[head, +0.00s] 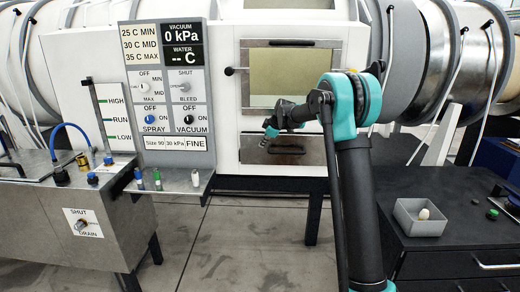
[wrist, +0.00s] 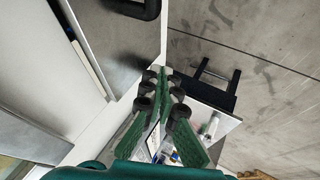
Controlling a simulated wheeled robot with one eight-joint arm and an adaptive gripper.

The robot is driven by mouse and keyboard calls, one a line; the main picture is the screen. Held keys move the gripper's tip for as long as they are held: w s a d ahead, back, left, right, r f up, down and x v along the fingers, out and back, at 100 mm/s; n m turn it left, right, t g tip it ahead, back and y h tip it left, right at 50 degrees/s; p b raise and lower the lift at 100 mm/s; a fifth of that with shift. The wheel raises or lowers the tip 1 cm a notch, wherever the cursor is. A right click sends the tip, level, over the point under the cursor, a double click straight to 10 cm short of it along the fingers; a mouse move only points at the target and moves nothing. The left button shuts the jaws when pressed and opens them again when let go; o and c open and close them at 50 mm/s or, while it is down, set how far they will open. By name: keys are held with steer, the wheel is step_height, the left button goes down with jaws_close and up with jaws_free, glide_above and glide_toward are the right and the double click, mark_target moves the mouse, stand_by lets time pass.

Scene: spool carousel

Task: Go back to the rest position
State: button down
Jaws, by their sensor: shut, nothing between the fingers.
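My gripper (head: 270,130) is in front of the white cabinet (head: 228,150), beside the lower drawer front with its black handle. It points left and down in the head view. In the wrist view the green fingers of my gripper (wrist: 168,82) are together, with nothing between them. My teal and black arm rises from the lower right of the head view and bends over toward the cabinet. Several small spools stand on the grey ledge under the control panel, among them a white one (head: 196,177) and a green one (head: 157,180).
The control panel (head: 168,90) is left of my gripper. A metal tank (head: 85,222) with a drain knob stands at lower left. A grey tray (head: 420,222) with a pale rounded piece sits on the dark cabinet (head: 465,240) at right. The floor (head: 245,240) between is clear.

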steer(key=s+d+f+m+h, duration=0.1)
steer(key=s+d+m, duration=0.2)
steer(key=s+d, duration=0.35)
steer(key=s+d+f+m, duration=0.1)
steer(key=s+d+m, duration=0.15)
steer(key=s, duration=0.65)
steer(key=s+d+f+m+h, duration=0.1)
steer(key=s+d+m, duration=0.1)
steer(key=s+d, duration=0.45)
steer(key=s+d+f+m+h, duration=0.1)
steer(key=s+d+f+m, duration=0.1)
steer(key=s, duration=0.8)
steer(key=s+d+f+m+g, duration=0.1)
steer(key=s+d+f+m, duration=0.2)
steer(key=s+f, duration=0.3)
steer(key=s+d+f+m+h, duration=0.1)
steer(key=s+d+f+m, duration=0.1)
steer(key=s, duration=1.2)
steer(key=shift+s+d+f+m+g+h, duration=0.3)
steer(key=shift+f+m, duration=0.6)
steer(key=shift+m, duration=0.25)
steer(key=shift+w, duration=0.1)
